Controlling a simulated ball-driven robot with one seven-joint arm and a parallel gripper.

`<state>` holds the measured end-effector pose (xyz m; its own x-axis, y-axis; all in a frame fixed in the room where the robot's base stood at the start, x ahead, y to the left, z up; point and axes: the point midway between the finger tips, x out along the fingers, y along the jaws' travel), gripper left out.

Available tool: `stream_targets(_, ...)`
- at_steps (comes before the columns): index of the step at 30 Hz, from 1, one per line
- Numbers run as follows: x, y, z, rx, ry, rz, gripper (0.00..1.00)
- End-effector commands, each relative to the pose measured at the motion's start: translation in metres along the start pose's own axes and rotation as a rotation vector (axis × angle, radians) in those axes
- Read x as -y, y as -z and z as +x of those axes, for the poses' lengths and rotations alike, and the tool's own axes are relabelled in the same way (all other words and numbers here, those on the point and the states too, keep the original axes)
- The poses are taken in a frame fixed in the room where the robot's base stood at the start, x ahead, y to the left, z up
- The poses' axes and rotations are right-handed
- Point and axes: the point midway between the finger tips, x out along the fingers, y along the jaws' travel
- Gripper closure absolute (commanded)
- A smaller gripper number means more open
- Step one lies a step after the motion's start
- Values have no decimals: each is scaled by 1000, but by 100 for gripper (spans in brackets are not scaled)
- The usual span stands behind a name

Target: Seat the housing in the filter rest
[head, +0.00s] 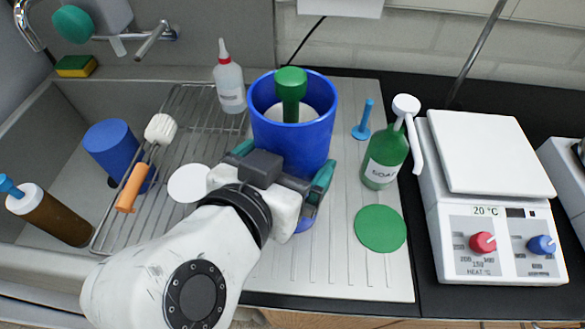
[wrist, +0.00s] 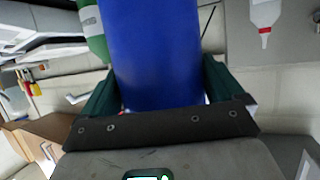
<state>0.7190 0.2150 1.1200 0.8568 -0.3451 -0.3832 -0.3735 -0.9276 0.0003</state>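A large blue cylindrical vessel, which I take to be the housing (head: 295,140), stands upright in the head view, with a white interior and a green knobbed piece (head: 291,85) inside. My gripper (head: 278,180) is at its near side, one finger to each side. In the wrist view the blue body (wrist: 155,50) fills the space between the fingers (wrist: 158,90), which appear to press on it. A little blue (head: 305,224) shows below the gripper; I cannot tell whether it is the vessel's lower end. I cannot identify the filter rest; the vessel's underside is hidden.
A green soap bottle (head: 386,160), a blue stand (head: 364,120) and a green disc (head: 380,228) are right of the vessel. A wire rack (head: 185,125) spans the sink; a hotplate (head: 490,200) is far right.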

Motion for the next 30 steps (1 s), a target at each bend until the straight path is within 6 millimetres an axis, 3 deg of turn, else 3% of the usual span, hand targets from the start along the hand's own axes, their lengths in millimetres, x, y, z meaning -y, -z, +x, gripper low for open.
stream_targets(13,0,1,-1,-3,1,1,60)
stream_targets(23,0,6,-2,-3,1,4,61)
stream_targets(30,0,24,-10,-3,0,7,61)
